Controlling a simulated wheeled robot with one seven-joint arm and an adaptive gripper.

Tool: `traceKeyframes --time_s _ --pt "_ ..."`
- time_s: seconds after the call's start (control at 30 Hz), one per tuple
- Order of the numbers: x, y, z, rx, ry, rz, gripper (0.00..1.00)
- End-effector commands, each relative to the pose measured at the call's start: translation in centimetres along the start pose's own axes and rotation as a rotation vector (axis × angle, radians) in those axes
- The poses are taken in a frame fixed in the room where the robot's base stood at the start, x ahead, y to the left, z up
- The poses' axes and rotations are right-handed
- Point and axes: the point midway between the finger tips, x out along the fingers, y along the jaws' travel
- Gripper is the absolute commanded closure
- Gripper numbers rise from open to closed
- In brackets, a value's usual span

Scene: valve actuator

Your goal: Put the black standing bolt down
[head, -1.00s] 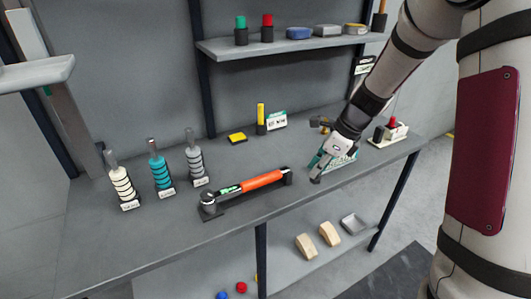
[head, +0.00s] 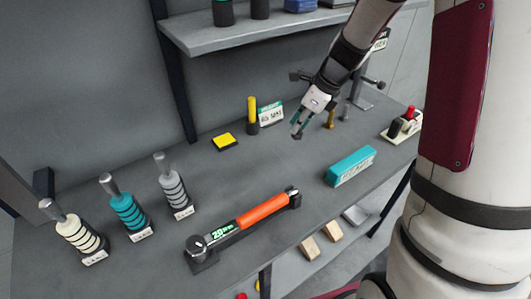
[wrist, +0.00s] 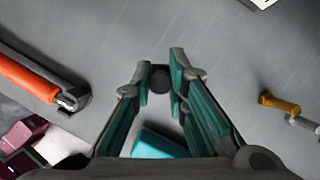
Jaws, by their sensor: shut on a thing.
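My gripper (head: 299,124) is over the table, between the yellow-topped peg and a brass bolt. In the wrist view its teal-padded fingers (wrist: 161,80) are closed around the black bolt (wrist: 160,74), whose round dark end shows between the fingertips. In the head view the bolt's dark lower end (head: 297,135) shows at the tips. I cannot tell whether it touches the table.
A brass bolt (head: 329,118) and a grey bolt (head: 346,112) stand right of my gripper. A teal box (head: 350,167) and an orange-handled torque wrench (head: 262,210) lie in front. A yellow-topped peg (head: 252,115) and a yellow pad (head: 224,141) are at left.

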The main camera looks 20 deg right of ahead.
Motion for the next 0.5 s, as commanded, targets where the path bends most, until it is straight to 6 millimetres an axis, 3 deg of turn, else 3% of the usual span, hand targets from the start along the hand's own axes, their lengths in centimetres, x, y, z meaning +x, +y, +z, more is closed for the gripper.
traceKeyframes --time_s 0.3,0.5 --pt "4.8 0.1 -2.1 0.004 0.001 0.004 1.00" --pt "6.0 0.1 -2.6 0.003 0.001 0.003 1.00"
